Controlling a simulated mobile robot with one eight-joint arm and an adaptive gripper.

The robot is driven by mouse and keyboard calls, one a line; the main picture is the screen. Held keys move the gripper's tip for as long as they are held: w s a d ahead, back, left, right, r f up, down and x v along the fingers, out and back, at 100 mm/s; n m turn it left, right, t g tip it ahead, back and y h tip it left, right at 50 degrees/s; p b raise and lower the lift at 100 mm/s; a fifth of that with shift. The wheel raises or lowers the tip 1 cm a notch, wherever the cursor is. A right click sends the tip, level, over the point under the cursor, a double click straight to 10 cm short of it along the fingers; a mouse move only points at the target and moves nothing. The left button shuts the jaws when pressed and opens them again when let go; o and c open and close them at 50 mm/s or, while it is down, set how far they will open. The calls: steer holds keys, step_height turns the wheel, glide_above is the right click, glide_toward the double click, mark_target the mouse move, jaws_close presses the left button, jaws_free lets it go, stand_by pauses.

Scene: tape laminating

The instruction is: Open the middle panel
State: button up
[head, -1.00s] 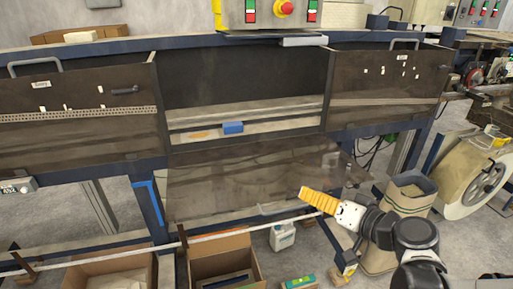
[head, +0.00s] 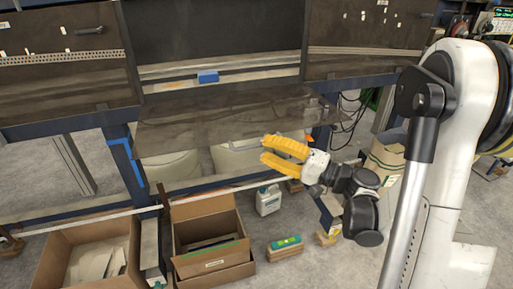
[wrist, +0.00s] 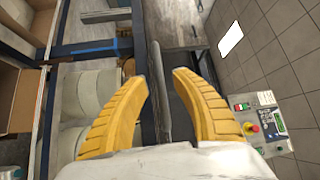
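The middle panel (head: 210,115) is a dark see-through flap below the wide central opening. It is swung outward, and bags and floor show through or below it. My gripper (head: 264,149) is just in front of its front edge, right of the middle. Its two yellow fingers are apart.
Dark side panels (head: 60,60) and (head: 355,40) flank the opening. A blue block (head: 208,77) lies on the ledge. Below are open cardboard boxes (head: 205,225), a white jug (head: 268,200) and a thin white rail (head: 95,222). My arm fills the right side.

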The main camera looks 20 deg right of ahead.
mark_target(257, 144)
steer(key=shift+x, duration=1.55)
jaws_close()
steer(key=shift+d, duration=0.1)
steer(key=shift+r, duration=0.1)
